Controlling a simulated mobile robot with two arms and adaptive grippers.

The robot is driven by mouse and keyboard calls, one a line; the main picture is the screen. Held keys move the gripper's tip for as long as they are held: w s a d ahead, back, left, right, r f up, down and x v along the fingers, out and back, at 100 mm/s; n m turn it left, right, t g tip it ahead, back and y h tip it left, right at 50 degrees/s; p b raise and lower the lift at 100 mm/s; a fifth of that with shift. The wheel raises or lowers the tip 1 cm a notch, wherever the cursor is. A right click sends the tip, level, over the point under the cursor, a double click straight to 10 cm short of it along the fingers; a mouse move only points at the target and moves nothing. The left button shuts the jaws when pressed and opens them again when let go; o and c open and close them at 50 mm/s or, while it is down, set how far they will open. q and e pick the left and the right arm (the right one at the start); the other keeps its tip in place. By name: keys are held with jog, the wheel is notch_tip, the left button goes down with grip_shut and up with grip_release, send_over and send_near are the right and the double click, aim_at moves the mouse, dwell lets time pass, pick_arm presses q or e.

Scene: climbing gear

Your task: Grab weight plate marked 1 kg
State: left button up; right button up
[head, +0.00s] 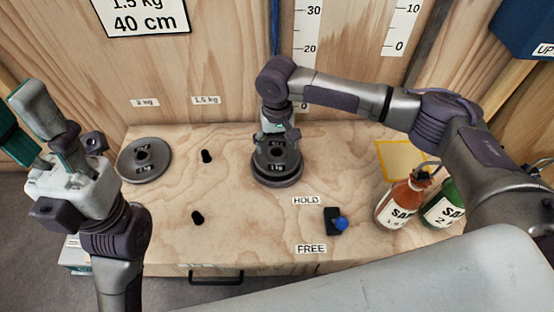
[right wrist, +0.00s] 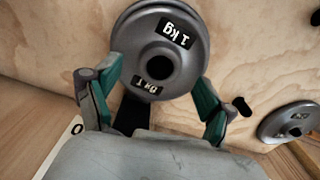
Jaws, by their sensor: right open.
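The grey round weight plate marked 1 kg (head: 287,165) lies flat at the back middle of the wooden bench, on what looks like another plate. It fills the upper middle of the right wrist view (right wrist: 189,68), its label and centre hole showing. My right gripper (head: 278,138) is above it, pointing down and hiding part of it. In the right wrist view the open fingers (right wrist: 158,98) stand apart on either side of the plate's near part; I cannot tell whether they touch it. My left gripper (head: 22,118) is raised at the left, empty, its fingers apart.
Another grey plate (head: 144,160) lies at the bench's left, apart from the stack. Two black pegs (head: 207,156) stand between them. A switch with a blue knob (head: 341,223) sits between the HOLD and FREE labels. A red bottle (head: 398,205) and a green bottle (head: 446,207) stand at the right.

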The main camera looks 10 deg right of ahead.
notch_tip(320, 180, down, 2)
jog(key=shift+f+b, duration=0.25)
jog(key=shift+b, duration=0.15)
grip_shut()
jog(key=shift+r, duration=0.15)
